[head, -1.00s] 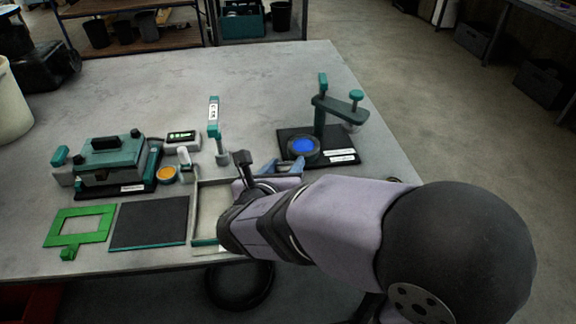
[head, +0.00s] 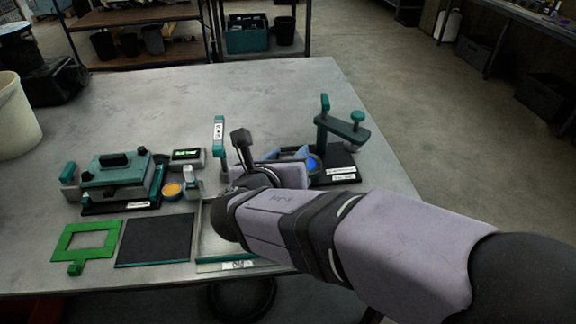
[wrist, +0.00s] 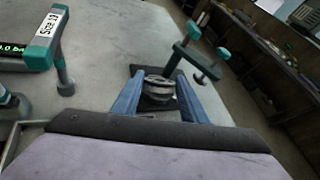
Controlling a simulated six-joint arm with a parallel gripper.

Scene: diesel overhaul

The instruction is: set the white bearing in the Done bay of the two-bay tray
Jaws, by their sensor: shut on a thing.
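In the wrist view, the blue fingers of my gripper (wrist: 158,100) are on either side of a pale grey, ringed round part, which I take to be the white bearing (wrist: 158,88). They are shut on it, and the black base of the clamp stand is just behind it. In the head view, my gripper (head: 292,155) is beside the stand's base, and I cannot make out the bearing there. The tray (head: 238,266), pale inside with a small label on its front rim, is mostly hidden under my arm. I cannot tell its bays apart or read the label.
A teal upright (head: 219,133) stands to the left. A dark mat (head: 155,240) and green frame (head: 88,243) lie left of the tray. The back of the table is clear.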

